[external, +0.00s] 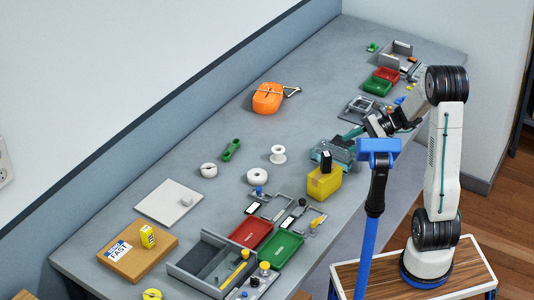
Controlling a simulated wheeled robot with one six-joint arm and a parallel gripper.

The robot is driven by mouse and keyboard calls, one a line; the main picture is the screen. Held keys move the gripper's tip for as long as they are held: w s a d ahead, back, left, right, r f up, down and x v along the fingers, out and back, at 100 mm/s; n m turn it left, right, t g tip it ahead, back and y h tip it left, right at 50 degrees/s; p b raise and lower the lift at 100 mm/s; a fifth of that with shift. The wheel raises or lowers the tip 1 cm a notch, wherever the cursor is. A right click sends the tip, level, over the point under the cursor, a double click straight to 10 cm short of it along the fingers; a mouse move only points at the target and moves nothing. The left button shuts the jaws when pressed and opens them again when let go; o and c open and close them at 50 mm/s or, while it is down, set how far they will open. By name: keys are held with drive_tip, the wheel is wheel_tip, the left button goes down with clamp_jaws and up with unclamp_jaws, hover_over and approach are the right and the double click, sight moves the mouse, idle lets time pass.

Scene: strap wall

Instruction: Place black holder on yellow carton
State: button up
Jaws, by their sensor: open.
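The yellow carton (324,184) stands upright on the grey bench, near its front edge. The small black holder (326,162) is upright at the carton's top and appears to rest on it. My gripper (324,154), with teal parts, is just behind and above the carton, close to the black holder. It is open. Its fingertips are small and partly hidden by the holder, so I cannot tell whether they touch it.
A blue post (378,150) rises in front of my arm. Red (251,232) and green (281,250) trays and a grey open box (205,258) lie left of the carton. White rolls (278,154) and an orange tape measure (268,97) lie behind. The middle of the bench is fairly clear.

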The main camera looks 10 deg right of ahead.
drive_tip(key=shift+d+r, duration=0.1)
drive_tip(key=shift+d, duration=0.1)
drive_tip(key=s+d+r+n+h, duration=0.1)
drive_tip(key=s+d+n+h, duration=0.3)
drive_tip(key=s+n, duration=0.2)
drive_tip(key=s+d+r+n+t+h, duration=0.1)
drive_tip(key=s+d+n+h, duration=0.3)
drive_tip(key=s, duration=0.6)
drive_tip(key=s+d+r+n+h, duration=0.3)
drive_tip(key=s+d+n+h, duration=0.1)
drive_tip(key=s+n, duration=0.4)
drive_tip(key=shift+d+r+h, duration=0.2)
drive_tip(key=shift+d+h, duration=0.05)
drive_tip(key=shift+h, duration=0.45)
